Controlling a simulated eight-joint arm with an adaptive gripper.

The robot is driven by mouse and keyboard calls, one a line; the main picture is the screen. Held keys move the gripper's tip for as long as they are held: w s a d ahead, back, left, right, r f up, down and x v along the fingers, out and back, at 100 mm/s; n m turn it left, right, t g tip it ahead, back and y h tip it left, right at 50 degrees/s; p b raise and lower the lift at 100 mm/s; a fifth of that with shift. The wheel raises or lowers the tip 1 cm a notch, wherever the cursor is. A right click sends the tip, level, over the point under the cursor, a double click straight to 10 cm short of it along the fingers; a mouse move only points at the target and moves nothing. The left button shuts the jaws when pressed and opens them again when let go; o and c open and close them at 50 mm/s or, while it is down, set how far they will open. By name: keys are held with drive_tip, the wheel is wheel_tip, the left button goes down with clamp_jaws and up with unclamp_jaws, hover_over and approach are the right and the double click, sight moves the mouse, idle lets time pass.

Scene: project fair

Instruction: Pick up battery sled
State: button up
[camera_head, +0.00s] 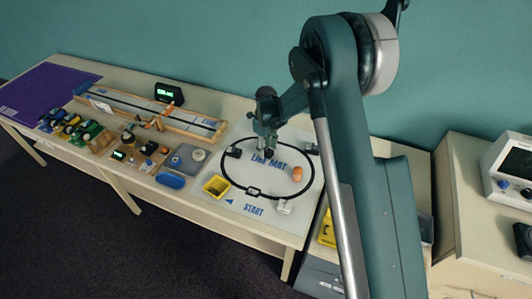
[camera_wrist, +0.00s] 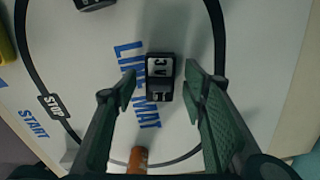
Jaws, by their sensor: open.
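One green finger is on each side of the block, with a gap on both sides. In the head view my gripper (camera_head: 268,152) hangs over the back part of the mat (camera_head: 270,209), and the block cannot be made out clearly there.
An orange cylinder (camera_head: 297,174) stands on the mat, also seen in the wrist view (camera_wrist: 138,158). A yellow bin (camera_head: 216,186) is at the mat's left. Dark pieces (camera_head: 233,152) (camera_head: 311,148) sit near the black loop. A wooden track (camera_head: 150,112) and small vehicles lie further left.

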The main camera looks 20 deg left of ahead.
sight(266, 147)
drive_tip(key=shift+c, duration=0.4)
drive_tip(key=c, duration=0.9)
drive_tip(key=shift+r, duration=0.1)
drive_tip(key=shift+c, duration=0.2)
drive_tip(key=shift+r+p, duration=0.35)
drive_tip(key=shift+r, duration=4.55)
